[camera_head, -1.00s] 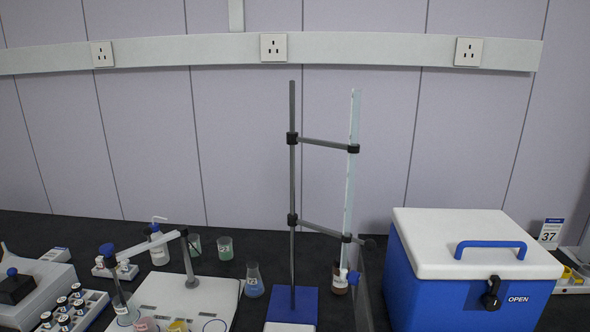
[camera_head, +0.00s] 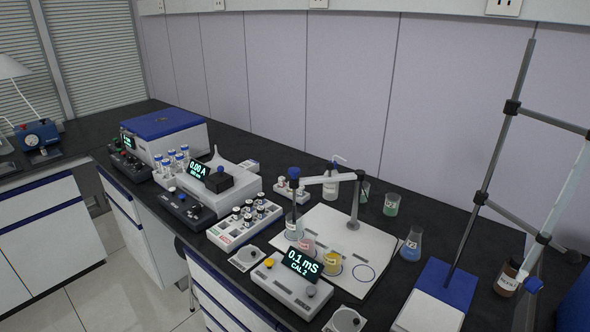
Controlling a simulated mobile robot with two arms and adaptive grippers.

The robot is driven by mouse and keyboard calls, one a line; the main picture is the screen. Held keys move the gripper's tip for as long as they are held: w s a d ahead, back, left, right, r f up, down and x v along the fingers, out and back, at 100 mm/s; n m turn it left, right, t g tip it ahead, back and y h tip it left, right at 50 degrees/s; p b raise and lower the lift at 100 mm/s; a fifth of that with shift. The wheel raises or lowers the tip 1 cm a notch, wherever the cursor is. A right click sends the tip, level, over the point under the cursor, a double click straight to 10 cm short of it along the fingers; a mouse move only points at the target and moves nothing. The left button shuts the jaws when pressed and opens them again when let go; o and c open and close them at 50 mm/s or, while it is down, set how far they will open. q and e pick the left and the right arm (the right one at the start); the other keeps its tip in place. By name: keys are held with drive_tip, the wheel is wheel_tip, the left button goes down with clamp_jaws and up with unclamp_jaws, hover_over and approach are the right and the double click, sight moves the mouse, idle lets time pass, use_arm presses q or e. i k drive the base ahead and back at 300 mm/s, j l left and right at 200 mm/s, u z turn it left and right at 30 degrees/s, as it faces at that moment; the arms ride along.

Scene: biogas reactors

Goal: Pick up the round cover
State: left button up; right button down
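Neither of my grippers is in view. I cannot tell for sure which thing is the round cover. A small grey round piece (camera_head: 246,254) sits on a light square plate near the bench's front edge, left of the meter reading 0.1 mS. A similar round piece (camera_head: 346,320) lies right of that meter, partly cut off by the bottom edge of the picture.
The meter (camera_head: 292,287) stands between the round pieces. Behind it, a white board (camera_head: 345,225) bears beakers and an arm stand. A vial rack (camera_head: 222,233) and a blue-topped box (camera_head: 165,124) stand left. A tall clamp stand (camera_head: 490,170) rises right.

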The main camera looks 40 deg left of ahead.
sight(248, 254)
drive_tip(key=u, duration=1.45)
